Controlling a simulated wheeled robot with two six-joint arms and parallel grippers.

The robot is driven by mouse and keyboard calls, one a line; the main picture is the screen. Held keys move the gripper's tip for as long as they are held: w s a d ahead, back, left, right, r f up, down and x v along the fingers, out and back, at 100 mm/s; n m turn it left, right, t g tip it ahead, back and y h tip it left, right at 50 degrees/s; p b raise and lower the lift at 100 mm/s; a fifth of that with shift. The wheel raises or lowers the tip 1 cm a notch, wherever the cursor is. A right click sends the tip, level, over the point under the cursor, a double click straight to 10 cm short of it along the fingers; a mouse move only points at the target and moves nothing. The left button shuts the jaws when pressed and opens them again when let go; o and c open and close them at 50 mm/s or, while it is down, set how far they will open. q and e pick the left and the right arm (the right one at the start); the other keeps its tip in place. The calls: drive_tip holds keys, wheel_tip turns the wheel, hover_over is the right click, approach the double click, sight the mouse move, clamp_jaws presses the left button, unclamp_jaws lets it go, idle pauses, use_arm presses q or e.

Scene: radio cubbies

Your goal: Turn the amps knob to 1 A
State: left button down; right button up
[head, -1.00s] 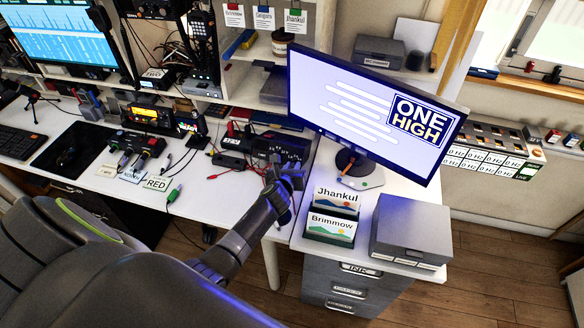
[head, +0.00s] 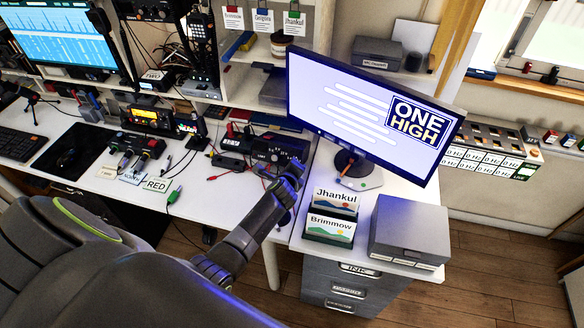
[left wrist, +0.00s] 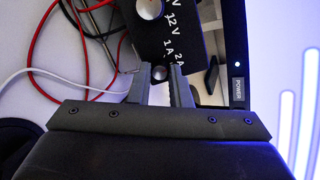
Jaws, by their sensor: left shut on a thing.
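The black power supply (head: 279,149) stands on the white desk, left of the monitor. In the left wrist view its black panel (left wrist: 178,12) carries white marks that read 12 V, 1A and 2A. A larger silver knob (left wrist: 149,8) is at the top of that view. My left gripper (left wrist: 160,76) is shut on a small grey knob (left wrist: 159,72) by the 1A and 2A marks, the amps knob. Its fingers cover the knob's sides, and I cannot tell where it points. In the head view my left gripper (head: 288,176) is at the power supply's front. My right gripper is not in view.
The monitor (head: 370,110) reading ONE HIGH stands close on the right. Red cables (left wrist: 72,40) and a white cable (left wrist: 60,76) lie left of the fingers. A card holder (head: 330,238) and a grey box (head: 410,229) sit on the drawer cabinet.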

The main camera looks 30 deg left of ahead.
use_arm(q)
drive_tip(key=shift+r+n+g+h+p, duration=0.15)
drive_tip(key=shift+n+g+p, duration=0.15)
drive_tip(key=shift+n, duration=1.6)
drive_tip(key=shift+f+n+g+h+p, duration=0.1)
drive_tip(key=shift+n+g+h+p, duration=0.15)
drive_tip(key=shift+n, duration=1.95)
drive_tip(key=c, duration=1.3)
unclamp_jaws()
drive_tip(key=shift+c, duration=0.2)
drive_tip(key=shift+w+r, duration=0.1)
drive_tip(key=v, duration=1.7)
